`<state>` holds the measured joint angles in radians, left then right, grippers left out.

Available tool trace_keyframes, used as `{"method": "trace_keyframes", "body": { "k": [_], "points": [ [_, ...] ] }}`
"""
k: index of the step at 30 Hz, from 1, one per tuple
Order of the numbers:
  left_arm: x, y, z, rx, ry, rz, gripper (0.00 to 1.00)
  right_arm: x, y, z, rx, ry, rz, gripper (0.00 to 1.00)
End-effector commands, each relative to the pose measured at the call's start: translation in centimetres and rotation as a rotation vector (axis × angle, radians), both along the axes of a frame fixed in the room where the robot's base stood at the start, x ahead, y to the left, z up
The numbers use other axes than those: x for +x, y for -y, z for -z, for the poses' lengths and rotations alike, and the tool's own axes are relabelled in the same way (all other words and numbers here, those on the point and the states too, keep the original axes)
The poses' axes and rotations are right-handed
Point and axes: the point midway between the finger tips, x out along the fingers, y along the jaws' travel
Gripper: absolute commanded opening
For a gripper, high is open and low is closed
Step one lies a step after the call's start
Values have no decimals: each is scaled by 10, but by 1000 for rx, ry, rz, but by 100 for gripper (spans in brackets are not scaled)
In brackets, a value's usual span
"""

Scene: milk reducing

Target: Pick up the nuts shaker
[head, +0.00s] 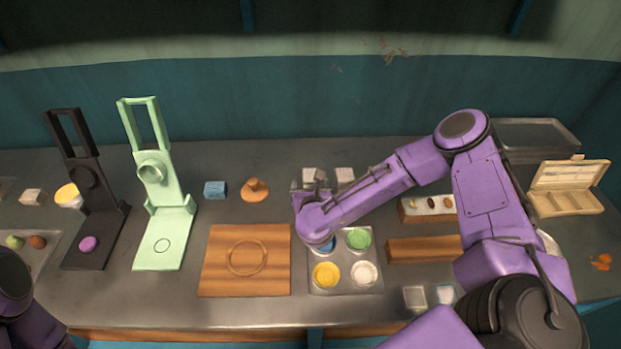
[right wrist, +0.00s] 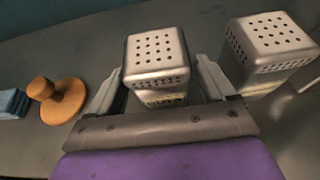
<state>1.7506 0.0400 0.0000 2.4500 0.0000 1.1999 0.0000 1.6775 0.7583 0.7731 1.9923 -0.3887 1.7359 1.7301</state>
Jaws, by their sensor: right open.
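Two metal shakers with holed square tops stand at the back of the counter. The left shaker (head: 313,175) also shows in the right wrist view (right wrist: 156,58); its label is partly hidden and I cannot read it. The right shaker (head: 344,175) stands beside it, also in the right wrist view (right wrist: 268,45). I cannot tell by label which is the nuts shaker. My right gripper (right wrist: 155,82) is open, with one finger on each side of the left shaker. My left gripper is not in view; only part of my left arm shows at the lower left.
A wooden stamp (head: 255,190) and a blue block (head: 214,190) are left of the shakers. A tray of colored bowls (head: 345,288) sits in front. A wooden board (head: 215,280), a green stand (head: 150,255) and a dark stand (head: 105,225) fill the left side.

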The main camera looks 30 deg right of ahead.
Motion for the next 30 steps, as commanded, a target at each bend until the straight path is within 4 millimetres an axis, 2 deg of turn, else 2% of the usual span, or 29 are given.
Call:
{"method": "trace_keyframes", "body": {
  "k": [3, 10, 15, 16, 25, 30],
  "points": [
    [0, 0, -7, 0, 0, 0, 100, 11, 5, 4, 0, 0, 0, 83],
    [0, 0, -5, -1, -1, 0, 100, 13, 6, 6, 2, 2, 0, 83],
    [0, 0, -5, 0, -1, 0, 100, 13, 6, 6, 1, 1, -1, 28],
    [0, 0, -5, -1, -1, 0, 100, 13, 6, 6, 1, 1, -1, 23],
    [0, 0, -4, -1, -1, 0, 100, 13, 6, 4, 1, 1, -1, 23],
    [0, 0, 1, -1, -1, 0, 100, 14, 6, -15, 2, 4, 1, 23]
  ]
}}
